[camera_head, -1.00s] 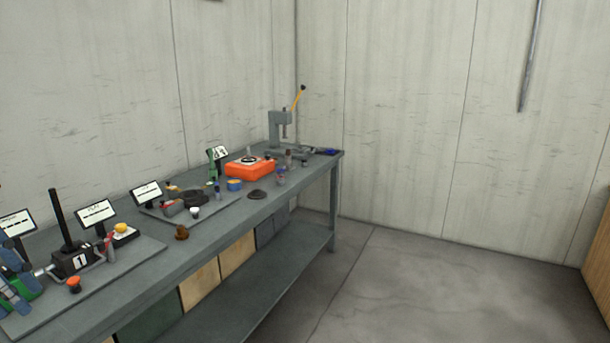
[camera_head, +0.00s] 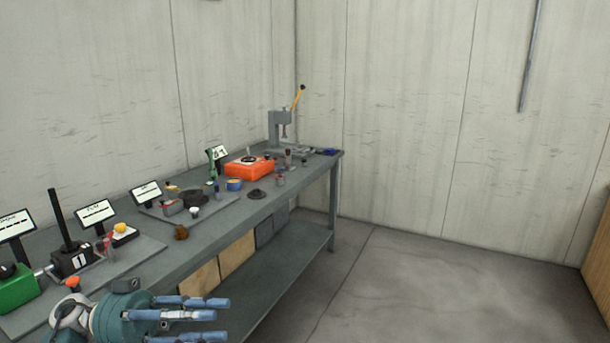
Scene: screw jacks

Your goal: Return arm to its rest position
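My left gripper (camera_head: 205,312) is at the bottom left of the head view, in front of the bench's front edge. Its blue fingers point right and are spread apart, with nothing between them. Its teal palm and part of my wrist show behind the fingers. My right gripper is not in view.
A long grey workbench (camera_head: 222,226) runs along the left wall. On it are a black jack with a handle (camera_head: 72,258), a green block (camera_head: 15,288), sign stands, an orange box (camera_head: 250,166) and a grey press (camera_head: 279,130). The floor (camera_head: 420,290) to the right is clear.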

